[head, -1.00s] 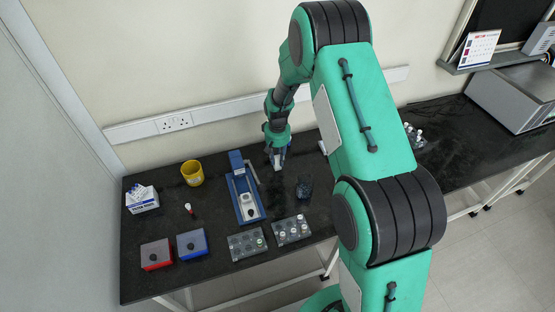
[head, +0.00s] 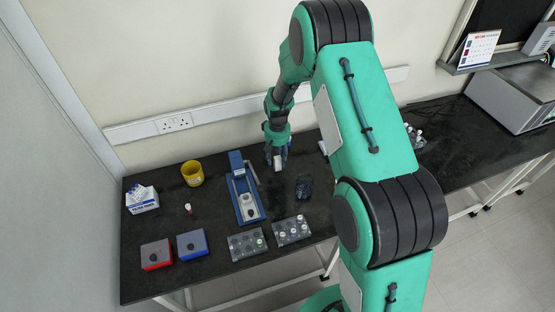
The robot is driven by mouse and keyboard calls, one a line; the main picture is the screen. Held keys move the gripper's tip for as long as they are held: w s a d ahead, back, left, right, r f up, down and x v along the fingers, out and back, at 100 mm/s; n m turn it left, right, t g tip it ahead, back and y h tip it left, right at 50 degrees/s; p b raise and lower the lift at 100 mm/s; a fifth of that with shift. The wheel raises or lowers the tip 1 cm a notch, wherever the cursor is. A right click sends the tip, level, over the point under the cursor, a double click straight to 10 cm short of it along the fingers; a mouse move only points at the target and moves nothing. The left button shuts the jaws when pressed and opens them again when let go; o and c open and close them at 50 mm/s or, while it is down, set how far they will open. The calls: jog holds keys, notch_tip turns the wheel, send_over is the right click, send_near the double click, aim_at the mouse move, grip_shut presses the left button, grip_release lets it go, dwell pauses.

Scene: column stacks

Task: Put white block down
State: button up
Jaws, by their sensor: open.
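My gripper (head: 277,164) points down over the black bench, just right of the blue press-like device (head: 236,164). Its fingers are open. A small white block (head: 277,161) shows at the fingertips, low at the bench top. It is partly hidden by the fingers, and I cannot tell whether they touch it.
In front are two vial racks (head: 247,245) (head: 292,230) and a dark beaker (head: 304,187).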

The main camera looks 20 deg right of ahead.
notch_tip(320, 180, up, 11)
jog(key=p, duration=0.1)
jog(key=shift+r, duration=0.15)
dwell(0.8)
jog(key=s+a+r+t, duration=0.1)
jog(key=s+a+r, duration=0.1)
jog(key=s+r, duration=0.85)
jog(key=s+a+r+t, duration=0.15)
jog(key=s+r, duration=0.35)
jog(key=r, duration=1)
jog(key=s+a+r+t, duration=0.1)
jog(key=s+r, duration=0.3)
jog(key=s, duration=0.8)
jog(key=s+a+r+t, duration=0.1)
jog(key=s+r, duration=0.3)
jog(key=s, duration=0.9)
jog(key=shift+r+t, duration=0.35)
jog(key=shift+t, duration=0.2)
jog(key=shift+s, duration=0.1)
